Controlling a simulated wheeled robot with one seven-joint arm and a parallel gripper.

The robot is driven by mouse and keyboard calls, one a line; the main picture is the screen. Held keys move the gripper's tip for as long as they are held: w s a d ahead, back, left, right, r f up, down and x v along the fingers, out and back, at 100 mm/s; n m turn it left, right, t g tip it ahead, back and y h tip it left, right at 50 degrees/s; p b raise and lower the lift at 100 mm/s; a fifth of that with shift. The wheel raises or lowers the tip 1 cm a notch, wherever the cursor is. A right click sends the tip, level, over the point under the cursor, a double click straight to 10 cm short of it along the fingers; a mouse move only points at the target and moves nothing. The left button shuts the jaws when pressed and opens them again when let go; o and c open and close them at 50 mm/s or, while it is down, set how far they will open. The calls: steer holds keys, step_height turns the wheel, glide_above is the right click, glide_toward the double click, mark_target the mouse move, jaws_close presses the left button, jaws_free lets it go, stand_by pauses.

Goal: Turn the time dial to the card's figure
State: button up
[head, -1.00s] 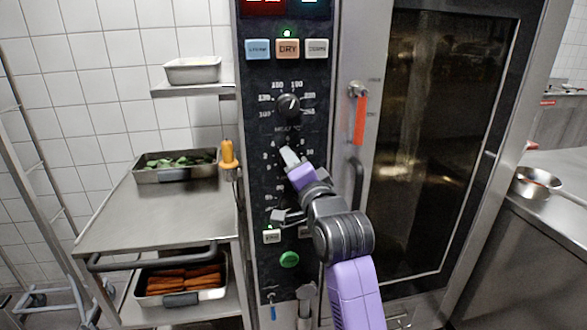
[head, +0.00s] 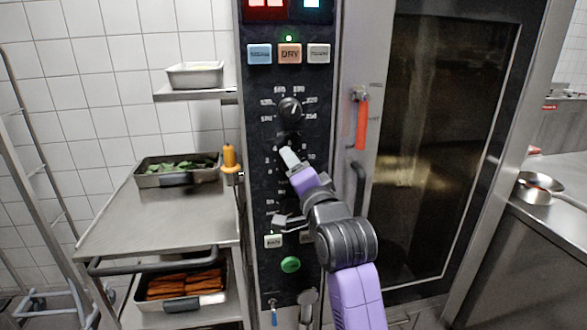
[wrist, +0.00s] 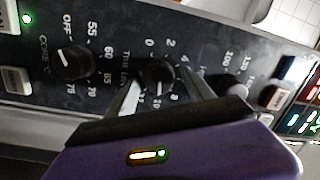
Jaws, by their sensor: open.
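The time dial (wrist: 157,72) is a black knob on the oven's dark control panel (head: 262,190). In the wrist view it sits between the two fingers of my gripper (wrist: 160,82), ringed by figures from 0 upward. A pale mark on the knob seems to point toward the 10. The fingers are open, one on each side of the knob; I cannot tell whether they touch it. In the head view my gripper (head: 289,157) largely covers this dial. I see no card with a figure in either view.
The temperature dial (head: 290,108) is above my gripper, and the core dial (wrist: 76,60) also lies close by. An orange-red door handle (head: 362,122) is at the right. A steel trolley (head: 120,220) with food trays stands at the left.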

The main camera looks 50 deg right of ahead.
steer(key=b+v, duration=0.1)
steer(key=v, duration=0.6)
steer(key=shift+s, duration=0.15)
steer(key=shift+a, duration=0.1)
stand_by(0.3)
